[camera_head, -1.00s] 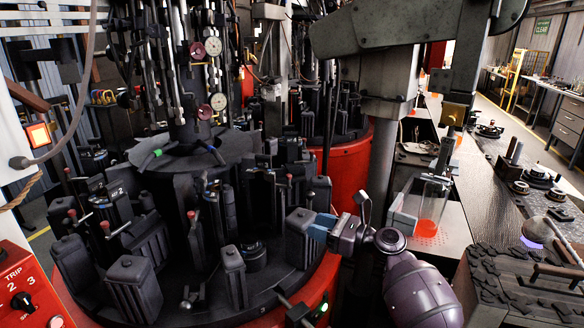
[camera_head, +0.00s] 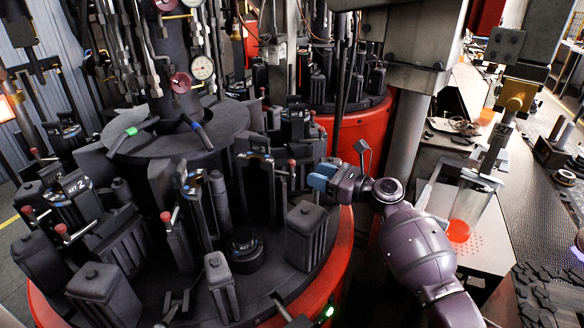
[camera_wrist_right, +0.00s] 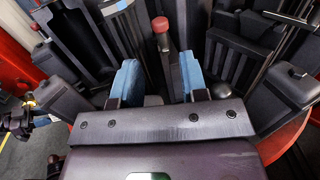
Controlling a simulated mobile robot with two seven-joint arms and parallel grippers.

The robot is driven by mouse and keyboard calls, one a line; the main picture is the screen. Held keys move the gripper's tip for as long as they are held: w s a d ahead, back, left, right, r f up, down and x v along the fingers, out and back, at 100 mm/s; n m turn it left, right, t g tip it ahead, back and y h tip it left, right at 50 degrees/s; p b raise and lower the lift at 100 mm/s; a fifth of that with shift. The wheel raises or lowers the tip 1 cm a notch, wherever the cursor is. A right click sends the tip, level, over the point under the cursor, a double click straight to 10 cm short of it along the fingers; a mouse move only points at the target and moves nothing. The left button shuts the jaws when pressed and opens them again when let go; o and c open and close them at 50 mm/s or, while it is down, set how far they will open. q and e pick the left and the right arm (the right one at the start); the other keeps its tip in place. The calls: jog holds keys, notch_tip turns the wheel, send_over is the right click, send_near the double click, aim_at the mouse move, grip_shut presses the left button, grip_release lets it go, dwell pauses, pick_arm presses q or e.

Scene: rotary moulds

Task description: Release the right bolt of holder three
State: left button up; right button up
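My right gripper (camera_head: 319,178) reaches in from the right over the rotary table's edge. In the right wrist view its two blue fingertips (camera_wrist_right: 159,80) are apart, with nothing clamped between them. A bolt with a red knob (camera_wrist_right: 160,25) stands ahead of the fingers, its stem in line with the gap. In the head view a red-knobbed bolt (camera_head: 291,162) is just left of the fingertips, on the right side of a black holder (camera_head: 258,180). I see no contact. I cannot read a number three on this holder.
A ribbed black box (camera_head: 305,232) stands just below my right gripper. Other red-knobbed holders, including one marked 2 (camera_head: 75,186), stand to the left. A red-rimmed second rotary unit (camera_head: 350,128) is behind.

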aim_at(291, 167)
pick_arm(q)
jog(key=f+b, duration=0.2)
jog(key=f, duration=0.1)
jog(key=f+b, duration=0.1)
jog(key=shift+s+f, duration=0.2)
jog(key=shift+s, duration=0.05)
jog(key=shift+w+f, duration=0.1)
jog(key=shift+f, duration=0.1)
pick_arm(e)
jog(key=x, duration=0.8)
jog(key=shift+w+f, duration=0.1)
jog(key=shift+f, duration=0.1)
pick_arm(q)
jog(key=shift+w+d+r, duration=0.1)
jog(key=shift+w+r, duration=0.1)
jog(key=shift+r, duration=0.05)
pick_arm(e)
jog(key=shift+a+r, duration=0.1)
